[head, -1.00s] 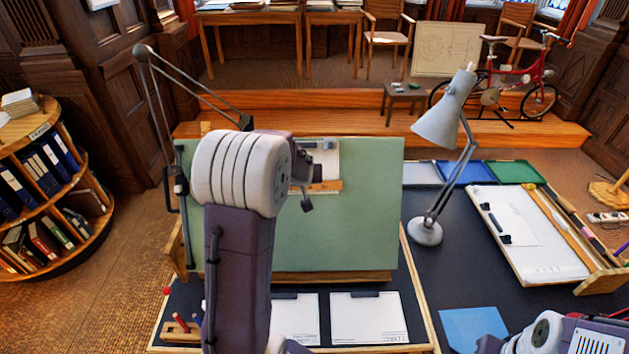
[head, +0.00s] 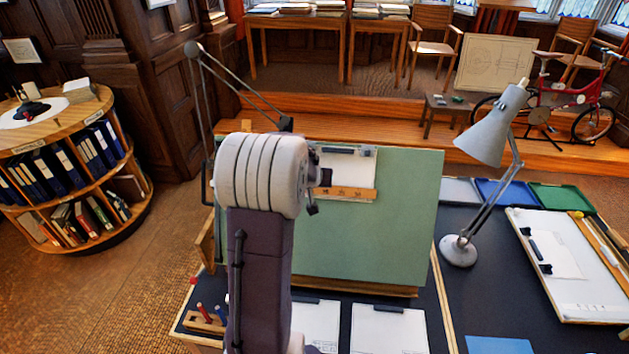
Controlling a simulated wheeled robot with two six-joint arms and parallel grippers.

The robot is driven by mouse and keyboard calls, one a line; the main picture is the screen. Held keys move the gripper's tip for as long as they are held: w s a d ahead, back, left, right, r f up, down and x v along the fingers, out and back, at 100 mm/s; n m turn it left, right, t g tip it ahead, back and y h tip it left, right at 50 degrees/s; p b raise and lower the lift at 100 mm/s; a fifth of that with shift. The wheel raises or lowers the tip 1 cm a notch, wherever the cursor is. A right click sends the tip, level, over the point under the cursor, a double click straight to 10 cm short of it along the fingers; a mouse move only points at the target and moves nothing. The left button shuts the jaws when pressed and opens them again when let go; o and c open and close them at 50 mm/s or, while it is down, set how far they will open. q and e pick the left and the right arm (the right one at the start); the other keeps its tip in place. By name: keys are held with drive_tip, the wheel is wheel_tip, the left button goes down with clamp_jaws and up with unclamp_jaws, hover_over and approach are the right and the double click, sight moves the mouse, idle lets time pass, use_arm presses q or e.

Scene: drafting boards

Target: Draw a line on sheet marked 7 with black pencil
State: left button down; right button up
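A white sheet (head: 350,168) is clipped near the top of the green tilted board (head: 400,220). Two more sheets, one left (head: 318,325) and one right (head: 388,330), lie under black clips in front of the board. Another sheet (head: 558,255) lies on the white board at right. I cannot read a 7 on any sheet. A wooden holder (head: 205,322) at lower left carries red and blue pencils; I cannot make out a black one. My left gripper (head: 320,190) is by the left edge of the clipped sheet, mostly hidden behind my arm. My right gripper is out of view.
A grey desk lamp (head: 490,140) stands right of the green board. Grey, blue and green trays (head: 555,198) lie behind the white board (head: 590,298). A blue sheet (head: 500,345) lies at the front edge. A round bookcase (head: 65,170) stands at left.

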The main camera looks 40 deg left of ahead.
use_arm(q)
drive_tip(key=shift+w+a+f, duration=0.2)
drive_tip(key=shift+w, duration=0.15)
idle(1.0)
drive_tip(key=shift+w+d, duration=0.1)
drive_tip(key=shift+d, duration=0.1)
drive_tip(key=shift+w+d, duration=0.15)
drive_tip(key=shift+d, duration=0.1)
drive_tip(key=shift+w+d, duration=0.1)
drive_tip(key=shift+d, duration=0.05)
idle(0.4)
drive_tip(key=shift+w+d, duration=0.2)
drive_tip(key=shift+d, duration=0.1)
drive_tip(key=shift+w+d+b, duration=0.1)
drive_tip(key=shift+d+b, duration=0.05)
drive_tip(key=shift+b, duration=0.2)
drive_tip(key=shift+w+d, duration=0.15)
drive_tip(key=shift+d, duration=0.1)
drive_tip(key=shift+w+d, duration=0.1)
drive_tip(key=shift+d, duration=0.1)
drive_tip(key=shift+w+d, duration=0.15)
drive_tip(key=shift+d, duration=0.1)
